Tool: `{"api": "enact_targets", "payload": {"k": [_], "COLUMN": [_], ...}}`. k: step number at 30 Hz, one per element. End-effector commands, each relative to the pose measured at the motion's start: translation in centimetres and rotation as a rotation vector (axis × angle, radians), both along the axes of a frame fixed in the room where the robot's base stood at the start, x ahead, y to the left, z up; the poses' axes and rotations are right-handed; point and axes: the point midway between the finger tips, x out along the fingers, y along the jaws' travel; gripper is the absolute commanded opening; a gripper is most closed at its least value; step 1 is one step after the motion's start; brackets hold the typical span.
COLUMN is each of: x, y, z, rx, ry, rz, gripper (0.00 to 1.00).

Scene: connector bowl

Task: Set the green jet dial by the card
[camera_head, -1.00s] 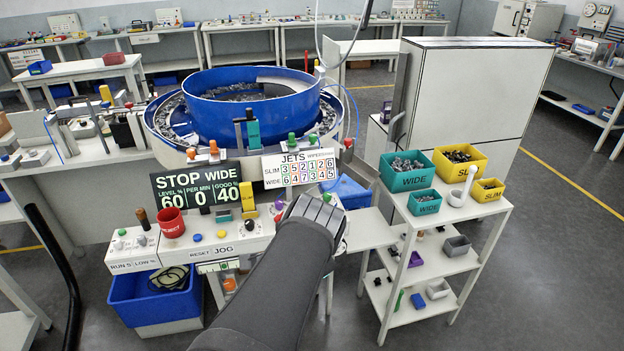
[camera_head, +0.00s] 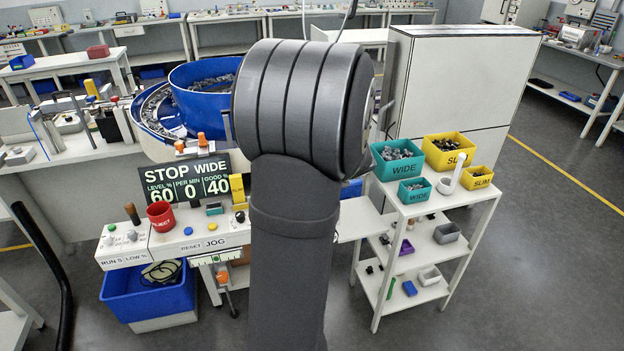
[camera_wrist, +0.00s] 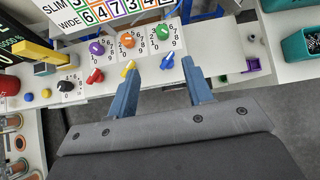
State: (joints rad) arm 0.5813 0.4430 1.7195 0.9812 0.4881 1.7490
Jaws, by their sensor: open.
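The green jet dial (camera_wrist: 163,31) is a round knob on a white numbered plate in the wrist view; its exact setting is too small to read. An orange dial (camera_wrist: 127,40) and a purple dial (camera_wrist: 96,48) sit to its left. The card (camera_wrist: 100,9) stands behind them, partly cut off, with SLIM and WIDE rows of numbers in coloured boxes. My gripper (camera_wrist: 160,66) is open and empty, its fingertips apart on the near side of the green and orange dials. In the head view my arm hides the card, the dials and the gripper.
Red (camera_wrist: 94,76), yellow (camera_wrist: 128,68) and blue (camera_wrist: 167,62) pointed knobs lie in front of the dials, close to my fingertips. The display (camera_head: 187,180) reads STOP WIDE, 60, 0, 40. A shelf cart (camera_head: 430,207) with teal and yellow bins stands to the right.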

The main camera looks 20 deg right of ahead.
Motion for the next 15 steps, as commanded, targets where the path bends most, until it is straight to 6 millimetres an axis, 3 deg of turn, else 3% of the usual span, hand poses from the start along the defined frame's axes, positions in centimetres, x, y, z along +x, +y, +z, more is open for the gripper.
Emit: {"api": "enact_targets", "payload": {"k": [8,15], "x": [1.5,4.3], "y": [-0.4,-0.3], "z": [-1.5,-4.4], "rx": [0.025,0.023], "ry": [-0.002,-0.001], "rz": [-0.029,-0.026], "gripper": [0.46,0.46]}}
